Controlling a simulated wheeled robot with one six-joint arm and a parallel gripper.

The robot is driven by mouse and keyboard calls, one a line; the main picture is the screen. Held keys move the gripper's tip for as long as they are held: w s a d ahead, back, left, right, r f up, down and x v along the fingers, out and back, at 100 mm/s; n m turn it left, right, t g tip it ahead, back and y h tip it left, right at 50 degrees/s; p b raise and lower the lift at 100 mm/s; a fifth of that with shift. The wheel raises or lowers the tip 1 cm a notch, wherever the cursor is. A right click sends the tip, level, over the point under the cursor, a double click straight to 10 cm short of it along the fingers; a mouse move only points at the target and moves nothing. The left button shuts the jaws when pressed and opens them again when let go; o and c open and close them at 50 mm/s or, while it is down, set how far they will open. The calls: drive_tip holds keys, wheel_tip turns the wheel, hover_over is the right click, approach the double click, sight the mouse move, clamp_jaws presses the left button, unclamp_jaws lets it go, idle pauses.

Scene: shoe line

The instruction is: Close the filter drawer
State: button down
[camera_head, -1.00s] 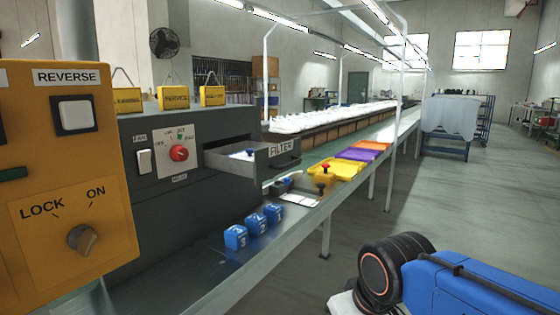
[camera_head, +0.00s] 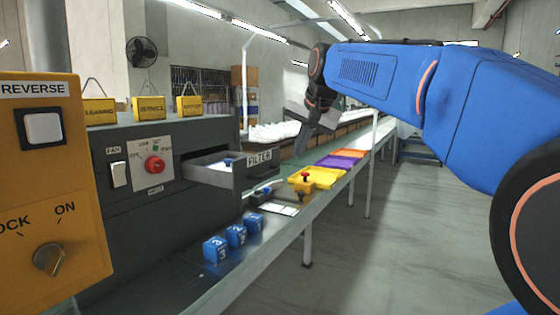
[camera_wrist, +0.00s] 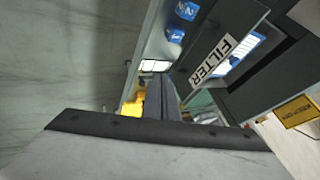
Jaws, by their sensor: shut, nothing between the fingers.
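The filter drawer (camera_head: 214,171) is a grey drawer pulled out of the dark machine housing, with a white FILTER label on its front. A blue-topped item lies inside it. The drawer's label (camera_wrist: 209,60) also shows in the wrist view, tilted, with a white and blue item behind the drawer front. My gripper (camera_head: 303,143) is shut and empty, pointing down, to the right of the drawer front and above the conveyor side. In the wrist view my gripper's fingers (camera_wrist: 160,97) are together, to the left of the drawer front and apart from it.
Blue numbered blocks (camera_head: 236,235) stand on the metal ledge below the drawer. A yellow tray (camera_head: 322,176), a purple tray and an orange tray lie farther along it. A yellow control box (camera_head: 50,180) stands at the left. The floor at right is clear.

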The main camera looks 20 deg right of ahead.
sight(228, 152)
drive_tip(key=w+f, duration=0.5)
drive_tip(key=w, duration=0.6)
drive_tip(key=shift+w+a+f+m, duration=0.25)
drive_tip(key=shift+a+f+m, duration=0.1)
drive_tip(key=shift+a+m, duration=0.05)
drive_tip(key=w+a, duration=0.4)
drive_tip(key=w, duration=0.1)
drive_tip(key=w+a, duration=0.4)
drive_tip(key=w, duration=0.2)
drive_tip(key=w+a, duration=0.4)
drive_tip(key=w, duration=0.1)
drive_tip(key=shift+w, duration=0.25)
drive_tip(key=shift+w+a, duration=0.4)
drive_tip(key=shift+w, duration=0.15)
drive_tip(key=shift+r, duration=0.1)
